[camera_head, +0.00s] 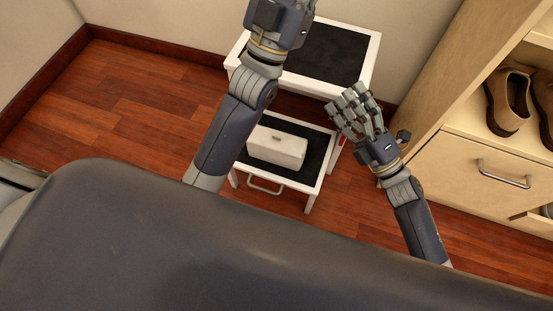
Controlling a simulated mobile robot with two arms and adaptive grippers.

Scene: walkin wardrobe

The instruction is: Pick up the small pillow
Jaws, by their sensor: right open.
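I cannot make out a small pillow for certain. A white box-like object (277,147) with a small brownish mark on top lies on the black surface of the lower white step (325,165). My right gripper (353,108) is open and empty, with its fingers spread, to the right of the white object and apart from it. My left arm reaches up past the white object's left side. Its hand (283,12) is cut off by the top edge, and its fingers are out of frame.
The upper white step (372,62) has a bare black top. A light wooden cabinet (455,165) with a handled drawer stands at the right, with brown shoes (508,100) on its shelf. Bare red-brown wooden floor (130,110) lies at the left.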

